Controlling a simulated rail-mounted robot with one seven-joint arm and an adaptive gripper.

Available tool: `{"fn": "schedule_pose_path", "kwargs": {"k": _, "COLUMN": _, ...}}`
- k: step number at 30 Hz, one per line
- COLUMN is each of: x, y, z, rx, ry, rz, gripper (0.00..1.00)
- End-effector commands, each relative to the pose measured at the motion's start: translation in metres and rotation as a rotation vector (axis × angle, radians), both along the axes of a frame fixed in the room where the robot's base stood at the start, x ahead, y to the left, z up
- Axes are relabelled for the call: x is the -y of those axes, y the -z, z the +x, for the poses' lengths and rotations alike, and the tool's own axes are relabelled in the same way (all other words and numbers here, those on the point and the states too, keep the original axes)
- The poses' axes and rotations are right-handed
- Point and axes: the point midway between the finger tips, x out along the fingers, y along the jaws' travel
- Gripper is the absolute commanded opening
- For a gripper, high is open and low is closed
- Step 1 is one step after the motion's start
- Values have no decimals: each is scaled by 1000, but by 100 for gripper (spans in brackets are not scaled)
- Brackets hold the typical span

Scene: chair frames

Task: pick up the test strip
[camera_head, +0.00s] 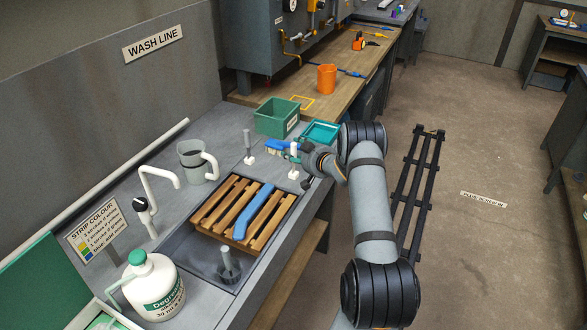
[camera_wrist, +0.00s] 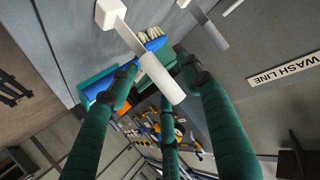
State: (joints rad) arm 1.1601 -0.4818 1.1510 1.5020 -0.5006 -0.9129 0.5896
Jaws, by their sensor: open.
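A pale upright strip, which I take to be the test strip (camera_head: 294,149), stands in a small white base (camera_head: 293,171) on the wash bench. In the wrist view the strip (camera_wrist: 160,78) has a broad white end and a greyer stem running to its white base (camera_wrist: 109,13). My gripper (camera_wrist: 156,78) is open, with its teal fingers spread around the strip's white end. I cannot tell whether any finger touches it. In the head view my gripper (camera_head: 303,158) is beside the strip, partly hidden by my wrist.
A similar grey upright piece (camera_head: 248,142) stands to the left. A blue brush (camera_head: 280,147), a teal tray (camera_head: 321,132) and a green bin (camera_head: 276,117) are close behind. A slatted wooden rack (camera_head: 211,205) with a blue piece (camera_head: 255,211) sits in the sink in front.

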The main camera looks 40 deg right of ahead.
Motion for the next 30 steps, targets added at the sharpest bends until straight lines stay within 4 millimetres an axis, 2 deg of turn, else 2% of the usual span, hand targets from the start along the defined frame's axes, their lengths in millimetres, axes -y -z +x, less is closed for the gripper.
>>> {"fn": "schedule_pose_path", "kwargs": {"k": 3, "x": 1, "y": 3, "z": 6, "rx": -2, "ry": 2, "rz": 2, "gripper": 48}}
{"fn": "schedule_pose_path", "kwargs": {"k": 11, "x": 1, "y": 4, "z": 7, "rx": -1, "ry": 2, "rz": 2, "gripper": 47}}
{"fn": "schedule_pose_path", "kwargs": {"k": 30, "x": 1, "y": 4, "z": 7, "rx": -1, "ry": 2, "rz": 2, "gripper": 10}}
